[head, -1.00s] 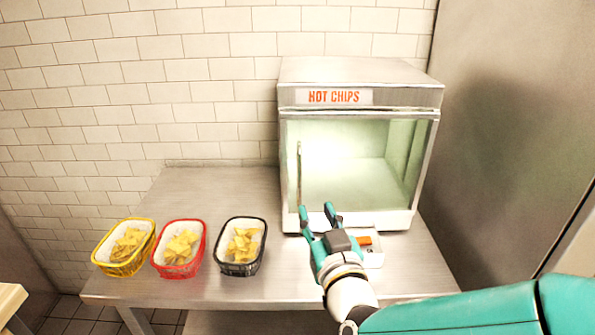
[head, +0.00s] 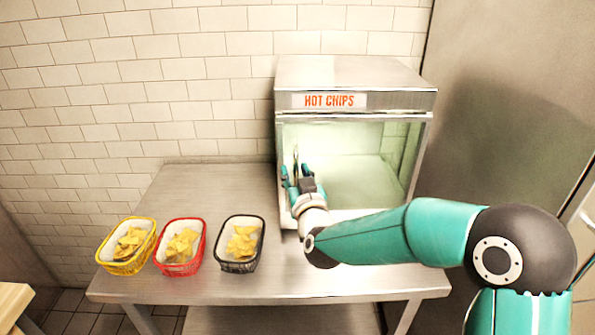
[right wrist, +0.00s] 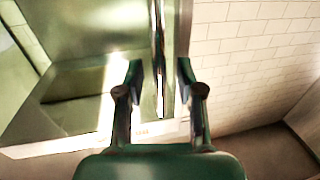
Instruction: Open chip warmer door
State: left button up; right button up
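The chip warmer (head: 352,80) is a steel cabinet labelled "HOT CHIPS" at the back right of the steel table. Its glass door (head: 365,170) looks closed, and the inside is lit and looks empty. The upright bar handle (head: 295,158) is on the door's left side. My right gripper (head: 296,172) is at the handle. In the right wrist view the handle (right wrist: 159,50) runs between the two spread fingers of the gripper (right wrist: 159,80), with gaps on both sides. My left gripper is not in view.
Yellow (head: 126,262), red (head: 179,263) and black (head: 240,262) baskets of chips stand in a row on the table's (head: 205,195) front left. A tiled wall is behind, and a steel panel (head: 500,100) stands at the right.

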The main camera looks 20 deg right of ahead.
grip_shut()
dwell(0.4)
